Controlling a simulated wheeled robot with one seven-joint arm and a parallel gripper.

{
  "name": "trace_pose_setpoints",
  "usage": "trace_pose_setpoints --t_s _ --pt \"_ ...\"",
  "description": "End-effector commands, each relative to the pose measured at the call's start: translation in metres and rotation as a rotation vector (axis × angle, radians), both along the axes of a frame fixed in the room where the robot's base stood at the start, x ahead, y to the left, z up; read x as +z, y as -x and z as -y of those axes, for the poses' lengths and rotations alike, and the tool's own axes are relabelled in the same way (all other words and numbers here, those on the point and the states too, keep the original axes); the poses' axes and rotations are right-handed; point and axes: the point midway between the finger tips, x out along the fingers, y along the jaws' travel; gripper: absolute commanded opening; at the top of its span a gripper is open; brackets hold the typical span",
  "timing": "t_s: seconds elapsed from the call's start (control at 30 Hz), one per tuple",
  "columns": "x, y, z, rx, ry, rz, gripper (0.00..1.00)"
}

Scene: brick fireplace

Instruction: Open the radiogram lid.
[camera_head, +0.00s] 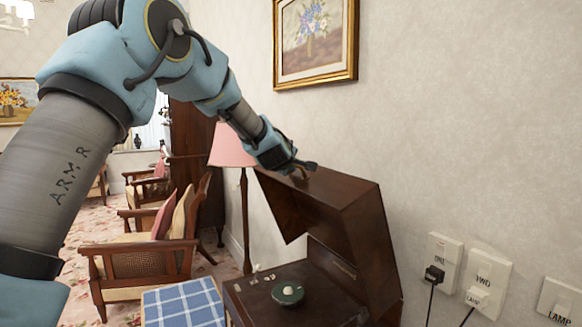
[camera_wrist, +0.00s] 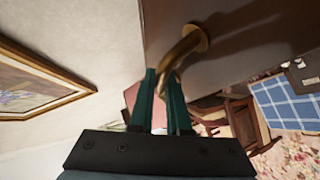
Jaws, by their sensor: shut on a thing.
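The radiogram (camera_head: 335,290) is a dark wooden cabinet at the lower right in the head view. Its lid (camera_head: 335,205) is raised and tilted, with the turntable (camera_head: 287,293) showing below it. My gripper (camera_head: 303,170) is at the lid's upper left edge. In the wrist view the green fingers of my gripper (camera_wrist: 166,88) are shut on a curved brass handle (camera_wrist: 180,47). The handle is fixed to the brown lid surface (camera_wrist: 250,28).
A pink floor lamp (camera_head: 232,145) stands just behind the lid. A wooden armchair (camera_head: 145,250) and a blue checked cloth (camera_head: 185,302) are to the left. Wall sockets with plugs (camera_head: 480,285) are at the right. A framed painting (camera_head: 315,38) hangs above.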

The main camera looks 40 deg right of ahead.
Motion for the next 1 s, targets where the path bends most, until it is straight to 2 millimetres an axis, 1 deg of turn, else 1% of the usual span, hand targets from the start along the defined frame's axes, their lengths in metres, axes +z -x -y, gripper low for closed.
trace_pose_setpoints --t_s 0.2,0.23,0.4,0.47,0.5,0.83,1.0 --pt "0.001 0.001 0.001 -0.001 0.003 0.002 0.0" --pt "0.001 0.001 0.001 -0.001 0.003 0.002 0.17" --pt "0.0 0.0 0.0 -0.001 0.002 0.001 0.36" --pt "0.0 0.0 0.0 0.0 0.001 0.001 0.43" --pt "0.0 0.0 0.0 0.0 0.001 0.001 0.45" --pt "-0.002 0.001 -0.001 0.0 -0.002 -0.002 0.45" --pt "0.002 0.009 -0.01 -0.001 0.0 0.0 0.45"
